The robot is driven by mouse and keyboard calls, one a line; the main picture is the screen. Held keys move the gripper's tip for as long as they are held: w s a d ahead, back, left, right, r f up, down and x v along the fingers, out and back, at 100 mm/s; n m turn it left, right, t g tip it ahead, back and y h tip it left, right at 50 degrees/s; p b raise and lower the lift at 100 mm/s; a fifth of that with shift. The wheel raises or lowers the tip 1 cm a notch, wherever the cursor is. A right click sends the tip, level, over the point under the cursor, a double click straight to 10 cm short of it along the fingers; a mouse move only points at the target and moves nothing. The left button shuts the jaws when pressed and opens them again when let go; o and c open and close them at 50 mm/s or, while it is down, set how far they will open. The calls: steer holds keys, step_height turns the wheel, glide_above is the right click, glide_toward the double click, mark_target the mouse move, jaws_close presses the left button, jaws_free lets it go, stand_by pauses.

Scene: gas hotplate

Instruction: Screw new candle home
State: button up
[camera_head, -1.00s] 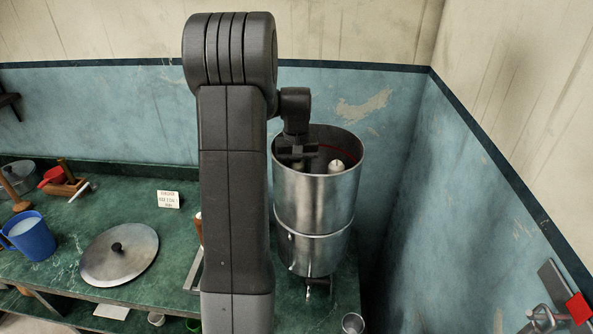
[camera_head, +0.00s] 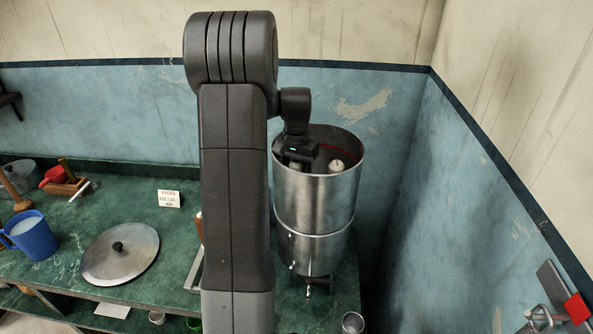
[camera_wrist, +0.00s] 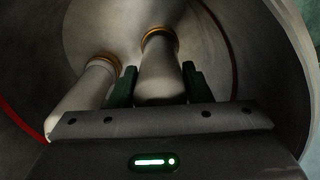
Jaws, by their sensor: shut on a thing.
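The steel filter vessel (camera_head: 316,205) stands open-topped at the right end of the counter. My gripper (camera_wrist: 160,78) reaches down inside it, with dark green fingers on both sides of a pale candle (camera_wrist: 161,68). It is shut on this candle. The candle's brass-coloured collar is at the vessel floor; its threads and seating are hidden. A second pale candle (camera_wrist: 86,100) stands beside it to the left in the wrist view, with its own collar at the floor. In the head view this second candle (camera_head: 337,167) shows as a white top right of my gripper (camera_head: 296,161).
The vessel wall (camera_wrist: 235,60) closely surrounds my gripper, with a red line round its inside. A round metal lid (camera_head: 120,253), a blue jug (camera_head: 30,236) and a small sign (camera_head: 168,199) are on the green counter. A tap (camera_head: 308,286) sticks out low on the vessel's front.

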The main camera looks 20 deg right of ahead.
steer(key=m, duration=0.5)
steer(key=o, duration=1.2)
steer(key=shift+d, duration=0.2)
steer(key=shift+c, duration=0.2)
steer(key=shift+a, duration=0.1)
steer(key=n, duration=0.5)
steer(key=shift+p, duration=0.3)
steer(key=n, duration=1.5)
